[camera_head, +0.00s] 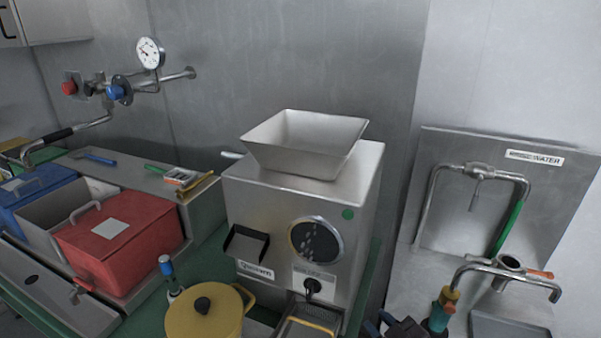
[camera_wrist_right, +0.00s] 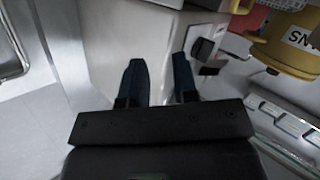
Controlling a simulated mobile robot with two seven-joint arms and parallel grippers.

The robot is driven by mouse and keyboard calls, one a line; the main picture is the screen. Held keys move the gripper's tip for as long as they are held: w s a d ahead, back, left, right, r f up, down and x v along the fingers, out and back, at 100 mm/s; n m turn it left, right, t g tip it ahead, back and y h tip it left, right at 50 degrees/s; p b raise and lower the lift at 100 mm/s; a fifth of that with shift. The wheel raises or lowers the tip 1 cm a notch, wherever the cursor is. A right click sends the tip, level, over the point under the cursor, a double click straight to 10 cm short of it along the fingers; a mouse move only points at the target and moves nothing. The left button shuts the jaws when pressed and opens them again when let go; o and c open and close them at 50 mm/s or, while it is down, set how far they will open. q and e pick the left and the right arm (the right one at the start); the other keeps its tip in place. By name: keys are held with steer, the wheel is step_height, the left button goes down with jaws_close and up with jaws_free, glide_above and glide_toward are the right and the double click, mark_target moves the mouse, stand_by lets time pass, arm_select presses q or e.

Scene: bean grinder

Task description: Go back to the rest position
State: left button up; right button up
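The bean grinder (camera_head: 280,215) is a metal box with a wide, open hopper (camera_head: 305,140) on top. It has a round dark window and a small black chute on its front. Only part of my right gripper (camera_head: 380,322) shows, at the bottom edge of the head view, right of the grinder's base. In the right wrist view my right gripper (camera_wrist_right: 158,82) has its two dark blue fingers apart, with nothing between them. A pale metal body, apparently the grinder (camera_wrist_right: 115,40), lies beyond the fingers. My left gripper is in neither view.
A yellow lidded pot (camera_head: 205,318) stands left of the grinder's front. A red lidded bin (camera_head: 120,240) and a blue bin (camera_head: 38,195) are farther left. A water tap (camera_head: 480,170) and a sink stand (camera_head: 510,325) are at the right. A wall closes the back.

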steer(key=s+d+f+m+g+h, duration=0.1)
steer(key=s+d+f+m+h, duration=0.2)
steer(key=s+d+f, duration=0.3)
steer(key=s+d+f+m+g+h, duration=0.1)
steer(key=s+d+f+m+h, duration=0.2)
steer(key=s, duration=0.6)
step_height(320, 180, down, 3)
steer(key=d+m, duration=0.2)
steer(key=shift+s+d+h, duration=0.25)
steer(key=shift+d+h, duration=0.1)
steer(key=shift+h, duration=0.05)
